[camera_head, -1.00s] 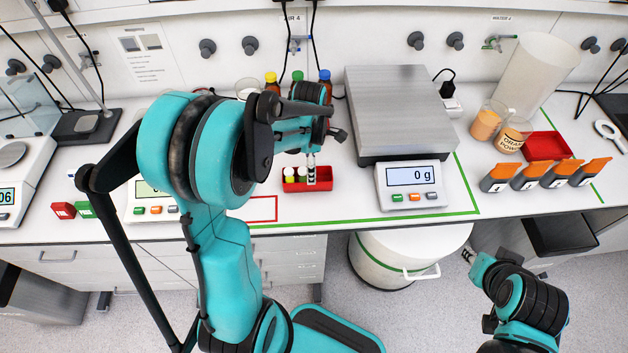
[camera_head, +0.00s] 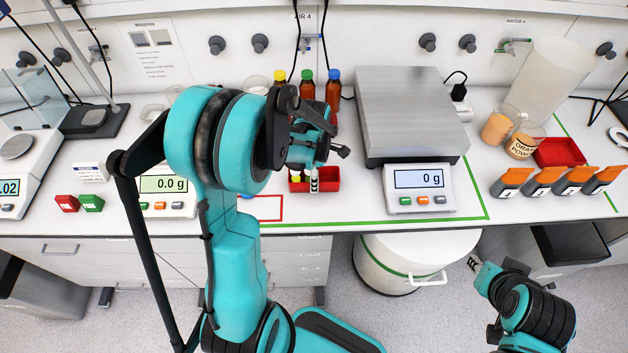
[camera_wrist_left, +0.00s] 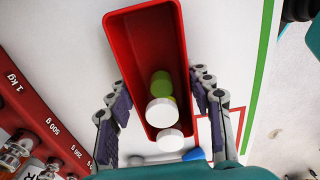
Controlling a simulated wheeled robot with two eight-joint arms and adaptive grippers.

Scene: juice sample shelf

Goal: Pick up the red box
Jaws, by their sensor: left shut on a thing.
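The red box (camera_head: 330,181) is an open tray on the white bench, left of the large scale. It also shows in the left wrist view (camera_wrist_left: 125,50). It holds small vials with white caps (camera_wrist_left: 162,112) and a yellow-green one (camera_wrist_left: 161,82). My left gripper (camera_head: 314,181) is over the box, with its fingers on either side of the box's near part, shut on it. In the head view the arm hides part of the box. My right gripper (camera_head: 473,264) is low at the right, in front of the bench edge, small and unclear.
A steel-topped scale (camera_head: 420,110) reading 0 g stands right of the box. Brown bottles (camera_head: 333,90) stand behind it. A second red tray (camera_head: 560,152) is at the right. A rack (camera_wrist_left: 45,120) of weights shows left in the wrist view.

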